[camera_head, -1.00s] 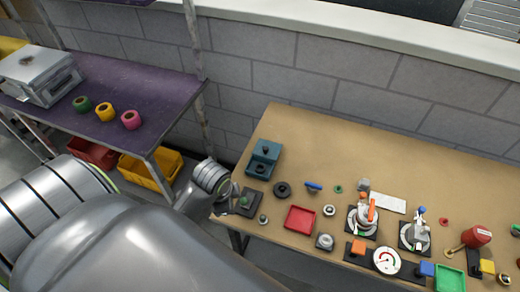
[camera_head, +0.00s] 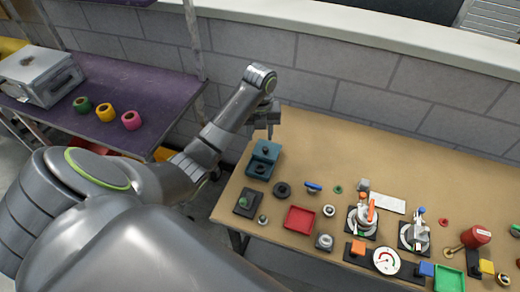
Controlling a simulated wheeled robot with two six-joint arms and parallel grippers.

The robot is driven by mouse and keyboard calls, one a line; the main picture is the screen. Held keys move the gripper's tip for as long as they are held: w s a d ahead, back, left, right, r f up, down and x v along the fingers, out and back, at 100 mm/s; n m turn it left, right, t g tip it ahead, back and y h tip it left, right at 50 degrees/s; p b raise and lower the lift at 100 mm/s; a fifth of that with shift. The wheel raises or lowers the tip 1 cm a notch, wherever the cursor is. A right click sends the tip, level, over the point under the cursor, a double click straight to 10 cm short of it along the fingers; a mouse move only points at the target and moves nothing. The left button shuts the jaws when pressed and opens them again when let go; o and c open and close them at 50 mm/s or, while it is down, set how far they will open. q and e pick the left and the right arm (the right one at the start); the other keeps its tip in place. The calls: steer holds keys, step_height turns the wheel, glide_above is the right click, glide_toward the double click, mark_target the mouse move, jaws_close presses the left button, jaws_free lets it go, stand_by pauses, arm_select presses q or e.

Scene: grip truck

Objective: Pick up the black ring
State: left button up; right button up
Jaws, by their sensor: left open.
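The black ring (camera_head: 282,189) lies flat on the tan workbench (camera_head: 320,141), to the right of a teal block fixture (camera_head: 264,159). My left gripper (camera_head: 269,132) is raised at the bench's back left corner, above and behind the teal fixture, with its fingers pointing down. It is open and looks empty. It is apart from the black ring, which is in front of it and slightly to the right. My right gripper is not in view.
A red tray (camera_head: 299,219), a black block with a green knob (camera_head: 247,202) and a blue-handled piece (camera_head: 313,187) lie around the ring. Toggle clamps (camera_head: 363,218) and a gauge (camera_head: 386,260) stand further right. The bench's back strip is clear.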

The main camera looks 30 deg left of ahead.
arm_select(q)
steer(key=b, duration=1.3)
glide_above(260, 171)
steer(key=shift+f, duration=6.6)
step_height(260, 171, down, 4)
steer(key=shift+f, duration=0.1)
steer(key=shift+c, duration=0.4)
steer(key=c, duration=0.7)
steer(key=shift+o, duration=0.2)
steer(key=shift+b, duration=0.3)
